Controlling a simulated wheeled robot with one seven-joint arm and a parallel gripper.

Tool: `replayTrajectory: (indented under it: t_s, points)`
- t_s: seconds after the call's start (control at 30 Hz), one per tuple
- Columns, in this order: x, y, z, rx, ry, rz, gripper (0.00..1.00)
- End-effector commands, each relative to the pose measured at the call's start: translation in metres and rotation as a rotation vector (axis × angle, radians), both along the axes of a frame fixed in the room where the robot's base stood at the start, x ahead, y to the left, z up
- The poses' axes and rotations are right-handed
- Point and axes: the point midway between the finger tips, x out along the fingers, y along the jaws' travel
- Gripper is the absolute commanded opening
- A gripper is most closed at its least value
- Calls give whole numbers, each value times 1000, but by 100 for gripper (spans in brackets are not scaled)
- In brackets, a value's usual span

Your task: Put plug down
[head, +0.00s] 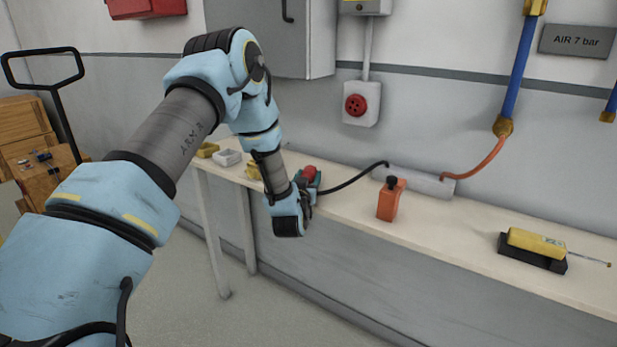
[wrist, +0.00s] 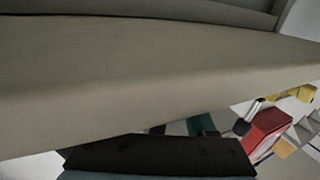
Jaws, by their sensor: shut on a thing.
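My gripper (head: 306,188) is low over the bench at the end of my bent arm, shut on the plug. The plug is mostly hidden by my gripper and wrist. A black cable (head: 352,178) runs from there to a grey box. A red round piece (head: 309,172) and a bit of dark green show right at my gripper; I cannot tell whether they belong to the plug. In the wrist view a red part (wrist: 268,130) and a green part (wrist: 202,124) show at the lower right. I cannot tell whether the plug touches the bench.
The narrow bench (head: 350,207) runs along the wall. On it are the grey box (head: 425,183), an orange bottle (head: 390,203) and a yellow device (head: 536,241) on a black base. A red wall socket (head: 355,105) hangs above. Bare bench top lies between bottle and device.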

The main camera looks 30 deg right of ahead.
Motion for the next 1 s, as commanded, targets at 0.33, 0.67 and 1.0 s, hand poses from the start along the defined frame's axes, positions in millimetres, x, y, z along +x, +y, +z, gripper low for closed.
replayTrajectory:
  t_s: [0.33, 0.67, 1.0]
  points:
    - [0, 0, -10, 0, 0, 0, 0]
    - [0, 0, -10, 1, 1, 0, 82]
    - [0, 0, -8, 1, 1, 0, 86]
